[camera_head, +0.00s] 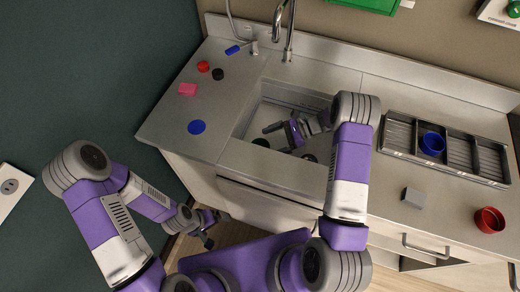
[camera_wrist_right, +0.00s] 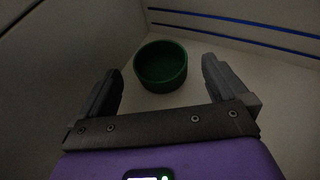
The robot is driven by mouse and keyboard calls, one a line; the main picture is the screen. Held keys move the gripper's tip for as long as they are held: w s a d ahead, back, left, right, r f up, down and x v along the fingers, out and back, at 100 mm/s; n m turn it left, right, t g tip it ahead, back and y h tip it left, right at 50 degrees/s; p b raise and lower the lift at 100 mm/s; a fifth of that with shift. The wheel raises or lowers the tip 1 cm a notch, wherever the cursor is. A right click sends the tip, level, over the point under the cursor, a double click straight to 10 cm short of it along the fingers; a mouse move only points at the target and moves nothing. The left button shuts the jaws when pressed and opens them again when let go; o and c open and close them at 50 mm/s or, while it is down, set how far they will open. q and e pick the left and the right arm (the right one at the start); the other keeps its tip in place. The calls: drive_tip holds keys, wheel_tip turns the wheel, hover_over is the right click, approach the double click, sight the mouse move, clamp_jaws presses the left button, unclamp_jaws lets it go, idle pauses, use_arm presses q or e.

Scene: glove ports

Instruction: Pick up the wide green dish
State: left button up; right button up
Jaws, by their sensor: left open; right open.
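A round green dish (camera_wrist_right: 160,66) with a raised rim stands upright on the pale floor of the sink. It lies just ahead of my right gripper (camera_wrist_right: 160,75), between the lines of its two open fingers, and neither finger touches it. In the head view a dark green round thing (camera_head: 261,143), partly hidden by the sink's near wall, appears to be this dish. My right gripper (camera_head: 280,138) reaches down into the sink, open and empty. My left gripper (camera_head: 208,230) is open and empty, low in front of the counter, away from the dish.
The sink (camera_head: 252,112) walls surround my right gripper. A dark round thing (camera_head: 309,158) is also in the sink. On the left counter are a blue disc (camera_head: 196,127), a pink block (camera_head: 187,89) and small items. A rack (camera_head: 395,134) holds a blue bowl (camera_head: 432,144); a grey block (camera_head: 413,197) and red bowl (camera_head: 489,220) stand nearby.

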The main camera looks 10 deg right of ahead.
sight(263, 145)
drive_tip(key=x, duration=0.3)
drive_tip(key=shift+a+f, duration=0.2)
drive_tip(key=shift+a, duration=0.15)
drive_tip(key=c, duration=1)
drive_tip(key=shift+r, duration=0.15)
